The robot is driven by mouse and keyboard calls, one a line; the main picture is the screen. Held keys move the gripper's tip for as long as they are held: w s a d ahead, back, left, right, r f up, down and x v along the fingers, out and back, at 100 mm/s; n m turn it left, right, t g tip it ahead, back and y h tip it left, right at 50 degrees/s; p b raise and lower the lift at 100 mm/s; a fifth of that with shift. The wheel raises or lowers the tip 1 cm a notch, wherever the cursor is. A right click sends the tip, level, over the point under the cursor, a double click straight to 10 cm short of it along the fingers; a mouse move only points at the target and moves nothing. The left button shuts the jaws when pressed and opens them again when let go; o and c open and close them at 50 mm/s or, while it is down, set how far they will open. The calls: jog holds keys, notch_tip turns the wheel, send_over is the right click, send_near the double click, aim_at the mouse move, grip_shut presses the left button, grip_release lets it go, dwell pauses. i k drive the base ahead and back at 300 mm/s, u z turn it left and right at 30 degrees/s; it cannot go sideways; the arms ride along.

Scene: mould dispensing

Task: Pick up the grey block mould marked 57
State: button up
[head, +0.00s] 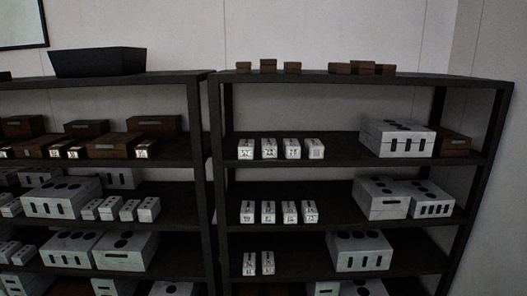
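Several small grey block moulds with number labels stand in rows on the right rack. The upper row starts at the left with a block (246,149) whose label looks like 52 or 57; I cannot tell which. Other blocks beside it (291,149) have labels too small to read surely. A middle row (267,212) and a lower pair (250,263) also carry blurred numbers. More small grey blocks (128,209) stand on the left rack. My gripper is not in view.
Larger grey moulds with holes (397,138) and (361,250) stand on the right rack (345,201). Brown moulds (115,146) fill the left rack's upper shelf. A dark bin (97,62) sits on top. The right rack has bare shelf between its small and large moulds.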

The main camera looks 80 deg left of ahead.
aim_at(246, 147)
jog(key=u, duration=3.15)
jog(key=i, duration=2.85)
jog(key=u, duration=0.2)
